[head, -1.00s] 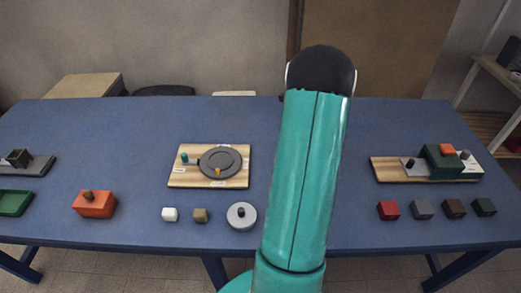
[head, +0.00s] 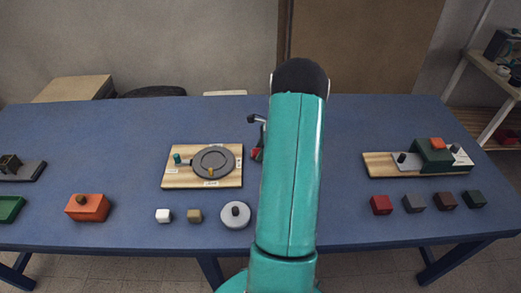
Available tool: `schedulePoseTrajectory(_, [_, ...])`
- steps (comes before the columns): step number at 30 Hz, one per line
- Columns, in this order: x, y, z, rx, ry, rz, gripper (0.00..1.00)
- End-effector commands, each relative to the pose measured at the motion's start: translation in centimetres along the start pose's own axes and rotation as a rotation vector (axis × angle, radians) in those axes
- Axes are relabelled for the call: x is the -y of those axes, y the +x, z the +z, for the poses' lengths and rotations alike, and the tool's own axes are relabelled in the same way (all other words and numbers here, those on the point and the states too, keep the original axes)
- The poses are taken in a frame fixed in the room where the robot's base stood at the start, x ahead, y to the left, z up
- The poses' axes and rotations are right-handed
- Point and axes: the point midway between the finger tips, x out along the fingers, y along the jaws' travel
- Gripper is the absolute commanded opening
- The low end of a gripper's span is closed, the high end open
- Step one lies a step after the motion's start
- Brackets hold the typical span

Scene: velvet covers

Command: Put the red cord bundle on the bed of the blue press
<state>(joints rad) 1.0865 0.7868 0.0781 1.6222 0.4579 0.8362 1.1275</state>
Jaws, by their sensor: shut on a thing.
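My gripper (head: 257,147) shows only partly at the left edge of my teal arm, above the table to the right of the round grey plate. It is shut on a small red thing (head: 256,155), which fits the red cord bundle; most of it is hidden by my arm. I see no clearly blue press; the table behind my arm is hidden. A separate red block (head: 381,205) lies at the front right of the table.
The blue table (head: 110,130) holds a wooden board (head: 178,179) with a round grey plate (head: 208,163). A board with a green block (head: 432,152) stands at the right. An orange block (head: 88,208) and a grey knobbed disc (head: 236,215) lie in front. The back left is clear.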

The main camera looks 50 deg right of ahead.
Motion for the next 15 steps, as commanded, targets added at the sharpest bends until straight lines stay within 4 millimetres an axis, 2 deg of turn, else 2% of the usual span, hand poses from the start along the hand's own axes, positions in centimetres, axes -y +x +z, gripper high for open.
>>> schedulePoseTrajectory(5, [-0.02, 0.22, -0.13, 0.000, 0.000, 0.001, 0.25])
schedulePoseTrajectory(6, [-0.01, 0.22, -0.14, 0.000, 0.000, 0.000, 0.50])
schedulePoseTrajectory(9, [-0.01, 0.19, -0.14, 0.000, 0.000, 0.000, 0.68])
schedulePoseTrajectory(15, [-0.01, 0.19, -0.14, 0.000, 0.001, 0.000, 0.68])
